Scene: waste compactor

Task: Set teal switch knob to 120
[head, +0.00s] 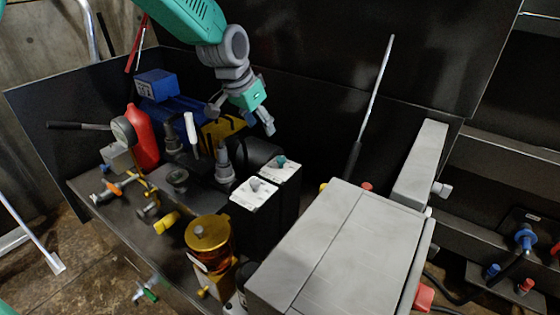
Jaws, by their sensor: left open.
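The teal switch knob (281,160) is small and sits on the white-topped face (289,172) of a black box, near the middle of the head view. Its setting and any scale numbers are too small to read. My left gripper (242,117) comes down from the top on a teal and grey arm. Its grey fingers are spread apart and hold nothing. It is above and a little left of the teal knob in the picture, apart from it. My right gripper is not in view.
A second white-topped box with a grey knob (256,184) stands beside it. A large grey cabinet (345,250) is at the right front. A yellow-topped cylinder (207,234), gauge (123,130), red bottle (143,137) and several valves crowd the left. A long thin lever (372,100) rises behind.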

